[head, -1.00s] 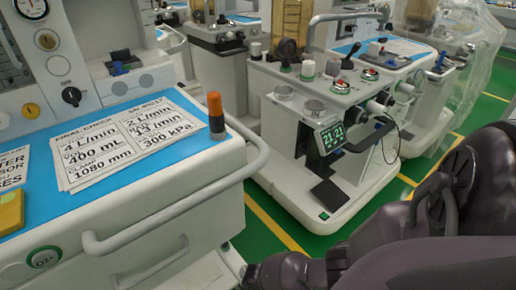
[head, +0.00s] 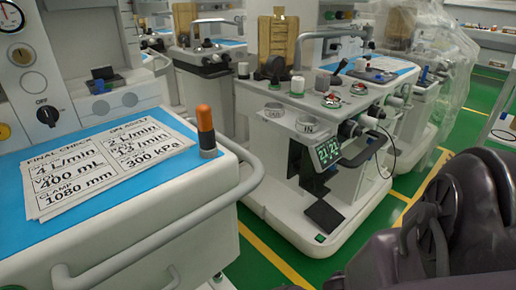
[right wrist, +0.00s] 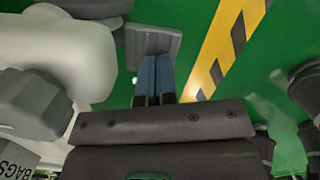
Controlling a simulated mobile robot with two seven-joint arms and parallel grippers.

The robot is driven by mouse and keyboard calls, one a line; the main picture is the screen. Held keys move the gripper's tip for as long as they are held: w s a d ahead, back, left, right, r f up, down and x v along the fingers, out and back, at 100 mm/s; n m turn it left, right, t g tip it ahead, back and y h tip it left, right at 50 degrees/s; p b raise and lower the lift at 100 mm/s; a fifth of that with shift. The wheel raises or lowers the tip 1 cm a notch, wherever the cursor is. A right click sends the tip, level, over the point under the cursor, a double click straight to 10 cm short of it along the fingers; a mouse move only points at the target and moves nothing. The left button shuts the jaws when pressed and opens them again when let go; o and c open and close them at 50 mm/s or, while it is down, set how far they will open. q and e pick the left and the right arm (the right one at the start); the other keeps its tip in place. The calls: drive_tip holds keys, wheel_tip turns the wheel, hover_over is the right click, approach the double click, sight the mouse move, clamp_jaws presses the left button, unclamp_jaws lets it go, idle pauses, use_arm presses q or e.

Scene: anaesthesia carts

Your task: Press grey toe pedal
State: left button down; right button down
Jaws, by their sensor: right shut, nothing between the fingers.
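A flat grey plate (right wrist: 153,42), which looks like the grey toe pedal, sticks out low over the green floor in the right wrist view, beside a pale cart base. My right gripper (right wrist: 153,60) is shut and empty. Its blue fingers point at the plate and overlap its near edge in the picture; I cannot tell whether they touch it. In the head view my dark right arm fills the lower right, and its fingers are hidden. I cannot make out the grey pedal there. My left gripper is in neither view.
A white cart (head: 200,170) with a rail stands close at left. Another cart (head: 285,205) with a green display (head: 328,151) and dark plate (head: 323,215) low on its base stands mid-view. Green floor with yellow lines lies between. Striped tape (right wrist: 225,45) runs right of the grey plate.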

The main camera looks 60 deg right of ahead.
drive_tip(key=shift+s+f+b, duration=0.25)
drive_tip(key=shift+f+b, duration=0.2)
drive_tip(key=shift+f, duration=0.6)
drive_tip(key=shift+w+r, duration=0.1)
drive_tip(key=shift+a, duration=0.1)
drive_tip(key=shift+a+r, duration=0.1)
drive_tip(key=shift+a, duration=0.15)
drive_tip(key=shift+a+r+p, duration=0.15)
drive_tip(key=shift+a+p, duration=0.15)
drive_tip(key=shift+a, duration=0.3)
drive_tip(key=shift+a+r+p, duration=0.15)
drive_tip(key=shift+a+p, duration=0.15)
drive_tip(key=shift+a, duration=0.3)
drive_tip(key=shift+r, duration=0.1)
